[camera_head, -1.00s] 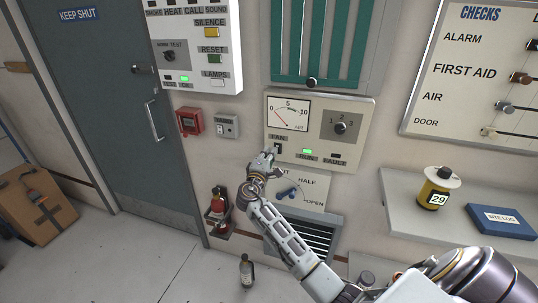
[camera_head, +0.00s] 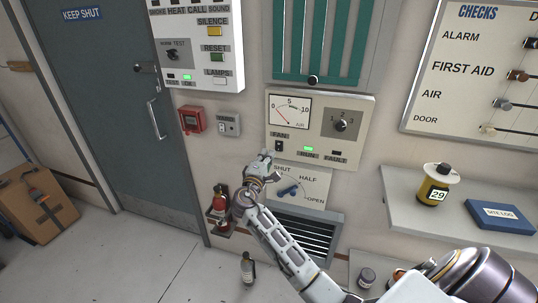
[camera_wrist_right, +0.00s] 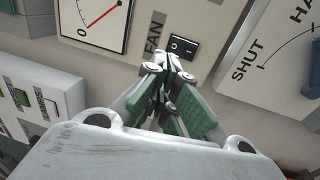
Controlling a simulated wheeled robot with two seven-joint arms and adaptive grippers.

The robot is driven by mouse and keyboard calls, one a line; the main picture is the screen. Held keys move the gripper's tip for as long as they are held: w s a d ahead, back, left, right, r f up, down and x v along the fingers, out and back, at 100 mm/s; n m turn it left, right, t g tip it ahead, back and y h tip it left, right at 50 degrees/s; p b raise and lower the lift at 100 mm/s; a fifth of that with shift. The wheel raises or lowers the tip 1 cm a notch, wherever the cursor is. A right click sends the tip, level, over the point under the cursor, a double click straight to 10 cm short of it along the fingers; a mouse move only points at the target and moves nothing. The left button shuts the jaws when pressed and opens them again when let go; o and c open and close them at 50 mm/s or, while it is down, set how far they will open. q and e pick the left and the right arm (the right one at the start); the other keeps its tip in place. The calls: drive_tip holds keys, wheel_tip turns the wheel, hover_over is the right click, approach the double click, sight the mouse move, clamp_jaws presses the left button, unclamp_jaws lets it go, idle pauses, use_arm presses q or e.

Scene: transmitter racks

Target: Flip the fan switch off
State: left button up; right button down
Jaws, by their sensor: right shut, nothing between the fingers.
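The fan switch (camera_head: 278,146) is a small black rocker under the FAN label on the cream air panel (camera_head: 361,125). It also shows in the right wrist view (camera_wrist_right: 183,46), just beyond my fingertips. Which way the rocker is tipped is hard to tell. My right gripper (camera_head: 266,157) is shut and empty, just below and left of the switch; in the wrist view its closed fingertips (camera_wrist_right: 165,58) are close to the switch's lower edge. Whether they touch it cannot be told. The green RUN lamp (camera_head: 308,149) is lit and the FAULT lamp (camera_head: 336,153) is dark. My left gripper is not in view.
Below the panel is a SHUT/HALF/OPEN plate with a blue lever (camera_head: 288,190), close to my right gripper. A vent grille (camera_head: 305,235) sits under it. A shelf (camera_head: 395,213) stands right.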

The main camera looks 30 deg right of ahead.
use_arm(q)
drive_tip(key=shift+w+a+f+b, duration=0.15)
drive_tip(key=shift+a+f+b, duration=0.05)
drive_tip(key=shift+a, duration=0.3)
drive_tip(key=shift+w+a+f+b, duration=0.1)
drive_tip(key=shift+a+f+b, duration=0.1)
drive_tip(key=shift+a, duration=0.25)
use_arm(e)
drive_tip(key=v, duration=0.6)
drive_tip(key=shift+r, duration=0.7)
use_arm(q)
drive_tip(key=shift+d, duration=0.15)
